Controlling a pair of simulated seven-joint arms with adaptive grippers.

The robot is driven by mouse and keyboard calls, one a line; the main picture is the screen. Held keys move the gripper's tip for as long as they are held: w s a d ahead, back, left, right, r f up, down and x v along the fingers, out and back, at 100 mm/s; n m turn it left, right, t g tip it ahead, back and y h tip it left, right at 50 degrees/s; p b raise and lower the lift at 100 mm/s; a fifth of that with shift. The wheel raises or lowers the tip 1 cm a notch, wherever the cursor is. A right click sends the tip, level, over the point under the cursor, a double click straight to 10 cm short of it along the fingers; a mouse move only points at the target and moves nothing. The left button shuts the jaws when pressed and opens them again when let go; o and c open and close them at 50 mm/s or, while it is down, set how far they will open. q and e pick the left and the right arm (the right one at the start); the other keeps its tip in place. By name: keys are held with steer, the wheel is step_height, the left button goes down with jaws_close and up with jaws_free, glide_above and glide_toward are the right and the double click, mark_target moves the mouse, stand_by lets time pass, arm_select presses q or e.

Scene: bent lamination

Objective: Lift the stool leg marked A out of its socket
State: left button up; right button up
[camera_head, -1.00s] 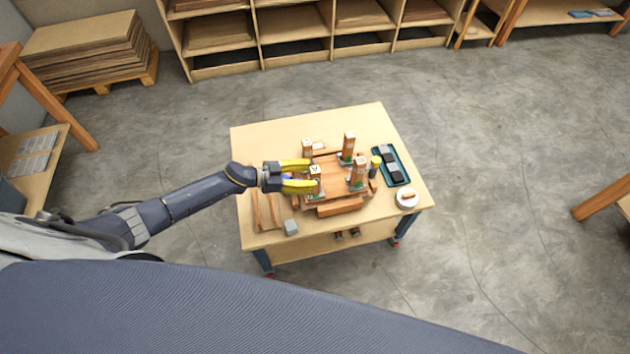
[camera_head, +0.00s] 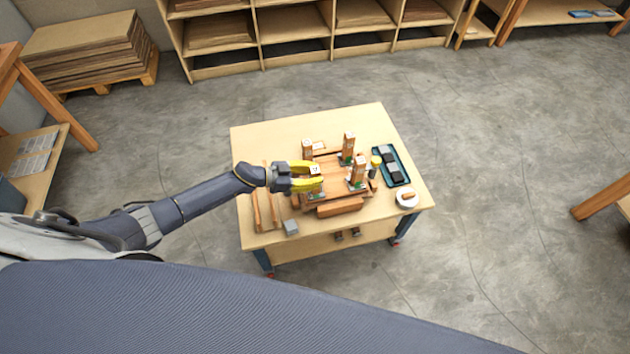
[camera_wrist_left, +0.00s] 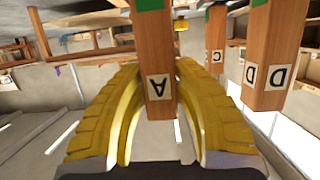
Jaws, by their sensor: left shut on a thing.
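The wooden stool leg marked A (camera_wrist_left: 160,50) stands between the yellow fingers of my left gripper (camera_wrist_left: 158,78), its A label facing the wrist camera. In the head view my left gripper (camera_head: 313,175) is shut on this leg near its top, above the front left corner of the stool seat (camera_head: 328,168). The fingers hide much of the leg, and I cannot tell how deep it sits in its socket. Legs marked D (camera_wrist_left: 280,45) and C (camera_wrist_left: 217,40) stand upright beyond it in the wrist view. My right gripper is out of view.
A dark tray (camera_head: 405,172) with grey blocks lies at the table's right, with a round white dish (camera_head: 407,197) in front of it. A grey cube (camera_head: 290,227) and wooden strips (camera_head: 258,212) lie at the left. The table's (camera_head: 262,140) back left is clear.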

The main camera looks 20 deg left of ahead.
arm_select(q)
jaws_close()
